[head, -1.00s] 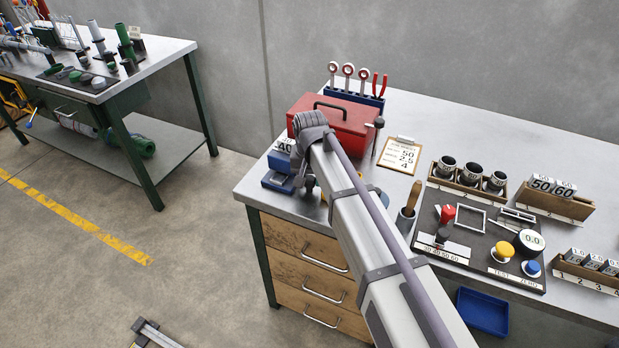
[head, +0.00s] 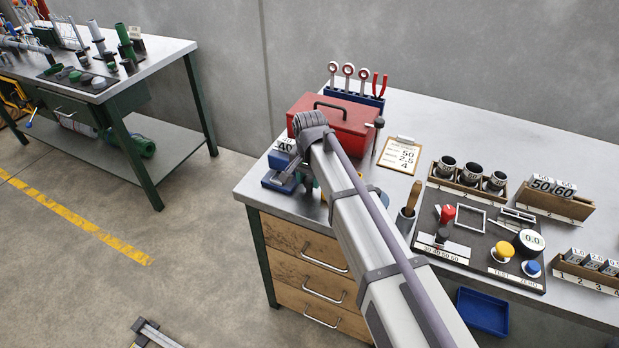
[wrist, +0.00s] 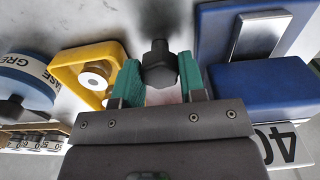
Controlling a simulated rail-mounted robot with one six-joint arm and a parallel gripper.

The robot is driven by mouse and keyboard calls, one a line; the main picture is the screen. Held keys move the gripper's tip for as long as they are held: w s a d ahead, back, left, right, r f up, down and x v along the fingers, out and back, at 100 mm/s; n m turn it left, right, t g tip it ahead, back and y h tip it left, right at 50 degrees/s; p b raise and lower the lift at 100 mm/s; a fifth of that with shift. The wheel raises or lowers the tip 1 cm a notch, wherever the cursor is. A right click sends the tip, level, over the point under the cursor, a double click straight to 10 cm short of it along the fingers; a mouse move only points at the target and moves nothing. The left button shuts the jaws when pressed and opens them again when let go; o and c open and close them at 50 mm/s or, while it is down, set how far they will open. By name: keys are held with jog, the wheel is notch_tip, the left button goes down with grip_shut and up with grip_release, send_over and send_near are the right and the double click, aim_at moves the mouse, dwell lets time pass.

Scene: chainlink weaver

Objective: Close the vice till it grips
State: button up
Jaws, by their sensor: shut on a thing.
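The blue vice (head: 279,182) stands at the left end of the workbench, partly behind my arm. In the wrist view its blue blocks (wrist: 258,88) lie to the right, with a bright metal piece (wrist: 258,36) between them. My gripper (wrist: 158,68) has green fingertips, one on each side of a dark faceted knob (wrist: 159,55), and is shut on it. The knob's join to the vice is hidden from these views. In the head view my wrist hides most of the gripper.
A red toolbox (head: 343,125) stands close behind my wrist. In the wrist view a yellow frame with a white disc (wrist: 92,81) and a round GREASE tin (wrist: 25,88) lie to the left. A block marked 40 (wrist: 290,143) is near the vice.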

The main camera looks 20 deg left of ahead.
aim_at(309, 179)
jog(key=o, duration=0.9)
notch_tip(309, 179, up, 8)
jog(key=p, duration=0.8)
jog(key=shift+r, duration=0.1)
